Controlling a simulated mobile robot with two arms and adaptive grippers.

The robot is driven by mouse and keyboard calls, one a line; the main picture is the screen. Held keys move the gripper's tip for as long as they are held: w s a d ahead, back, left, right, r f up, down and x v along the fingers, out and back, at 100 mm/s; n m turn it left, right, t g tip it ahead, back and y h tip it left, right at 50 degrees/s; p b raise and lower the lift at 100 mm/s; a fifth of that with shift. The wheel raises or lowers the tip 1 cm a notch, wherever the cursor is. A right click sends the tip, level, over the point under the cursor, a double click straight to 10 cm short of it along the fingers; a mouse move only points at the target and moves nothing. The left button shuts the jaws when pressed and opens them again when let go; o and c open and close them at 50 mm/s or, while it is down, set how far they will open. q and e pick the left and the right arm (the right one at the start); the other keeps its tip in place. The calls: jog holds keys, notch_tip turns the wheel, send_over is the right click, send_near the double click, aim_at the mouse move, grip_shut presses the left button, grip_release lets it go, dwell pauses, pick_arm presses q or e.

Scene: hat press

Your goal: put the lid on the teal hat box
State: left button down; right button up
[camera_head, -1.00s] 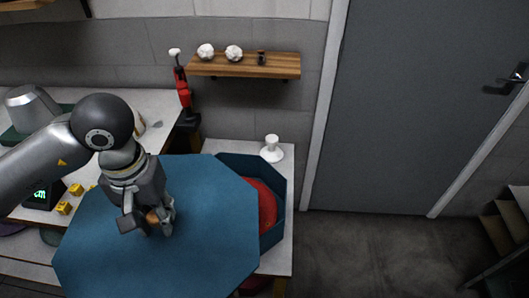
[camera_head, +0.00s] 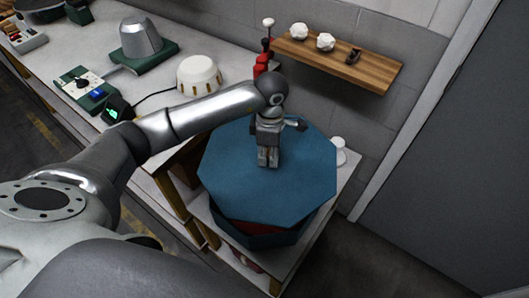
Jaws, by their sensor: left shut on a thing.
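The teal octagonal lid (camera_head: 245,190) is held over the teal hat box (camera_head: 262,240) in the head view. It covers most of the box's opening. A strip of red content (camera_head: 258,228) shows between the lid's front edge and the box wall, so the lid does not look seated there. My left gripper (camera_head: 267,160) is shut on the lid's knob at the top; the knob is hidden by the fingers. The far side of the box is hidden under the lid. My right gripper is not in view.
A white stand (camera_head: 338,150) is close to the lid's right edge. A wooden shelf (camera_head: 338,62) with small white objects is on the wall behind. A grey metal form (camera_head: 145,38), a cream dome (camera_head: 200,75) and a control box (camera_head: 88,88) stand on the left bench.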

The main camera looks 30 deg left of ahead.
pick_arm(q)
jog(key=f+n, duration=0.1)
jog(key=a+f+n, duration=0.1)
jog(key=f+n, duration=0.1)
jog(key=shift+w+a, duration=0.2)
jog(key=shift+a, duration=0.05)
jog(key=shift+a+f, duration=0.1)
jog(key=shift+f, duration=0.05)
notch_tip(320, 180, down, 7)
jog(key=b, duration=0.4)
jog(key=shift+f+b, duration=0.65)
jog(key=shift+b, duration=0.05)
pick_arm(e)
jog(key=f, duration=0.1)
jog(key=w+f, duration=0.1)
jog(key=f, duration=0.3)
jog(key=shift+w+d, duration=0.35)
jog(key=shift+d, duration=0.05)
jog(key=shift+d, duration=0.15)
pick_arm(q)
jog(key=shift+f+b, duration=0.3)
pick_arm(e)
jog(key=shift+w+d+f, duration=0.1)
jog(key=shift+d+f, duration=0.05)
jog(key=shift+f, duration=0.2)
